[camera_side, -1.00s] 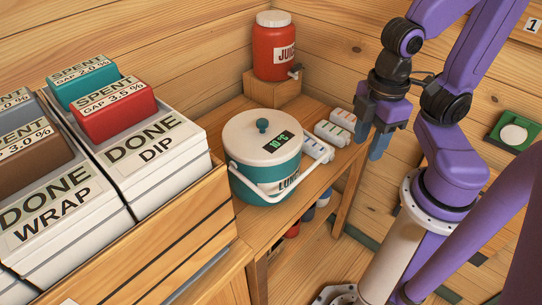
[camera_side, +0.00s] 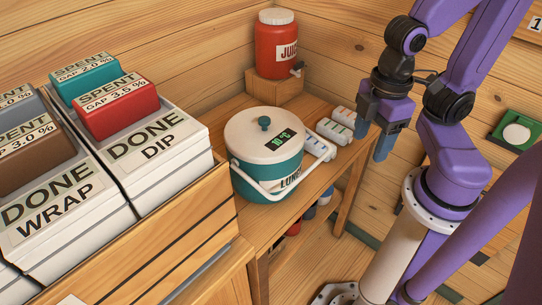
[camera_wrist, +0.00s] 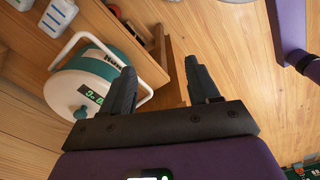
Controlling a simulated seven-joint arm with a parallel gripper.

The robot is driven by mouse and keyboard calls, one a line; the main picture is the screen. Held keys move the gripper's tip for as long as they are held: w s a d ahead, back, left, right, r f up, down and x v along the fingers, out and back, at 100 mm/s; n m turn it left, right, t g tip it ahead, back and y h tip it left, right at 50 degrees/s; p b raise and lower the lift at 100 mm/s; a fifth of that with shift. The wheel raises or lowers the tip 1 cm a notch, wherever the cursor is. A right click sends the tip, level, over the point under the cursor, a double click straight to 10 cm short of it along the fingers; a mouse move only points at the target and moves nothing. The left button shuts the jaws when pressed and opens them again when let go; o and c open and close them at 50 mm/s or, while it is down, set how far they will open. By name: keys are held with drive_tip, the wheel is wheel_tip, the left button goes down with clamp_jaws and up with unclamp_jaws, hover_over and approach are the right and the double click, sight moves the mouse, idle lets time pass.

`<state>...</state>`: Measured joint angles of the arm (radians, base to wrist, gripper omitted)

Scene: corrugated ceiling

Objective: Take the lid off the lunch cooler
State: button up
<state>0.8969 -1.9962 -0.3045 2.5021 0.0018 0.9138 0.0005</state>
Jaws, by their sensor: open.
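The lunch cooler (camera_side: 268,175) stands upright on the wooden bench, a teal and white round tub with a white bail handle lowered at its front. Its white lid (camera_side: 245,134) is seated on top, with a small teal knob (camera_side: 264,123) and a display reading 10 °C. My gripper (camera_side: 371,145) is open and empty, to the right of the cooler and apart from it. In the wrist view the cooler (camera_wrist: 100,62) shows at the left, partly behind one finger of my gripper (camera_wrist: 162,88).
A red juice jug (camera_side: 277,48) stands on a wooden block behind the cooler. Several small white containers (camera_side: 334,131) lie right of it. A wooden crate (camera_side: 175,240) with boxes marked DONE DIP (camera_side: 145,143) and DONE WRAP stands at the left.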

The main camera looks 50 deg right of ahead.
wheel_tip(320, 180, up, 10)
drive_tip(key=m, duration=2.6)
hover_over(264, 119)
drive_tip(key=f, duration=1.2)
drive_tip(key=shift+s+d, duration=0.25)
drive_tip(key=shift+w+a+f, duration=0.1)
drive_tip(key=shift+w+f, duration=0.05)
drive_tip(key=shift+f, duration=1.2)
drive_tip(key=shift+w+a+f, duration=0.1)
drive_tip(key=shift+f, duration=1.25)
clamp_jaws()
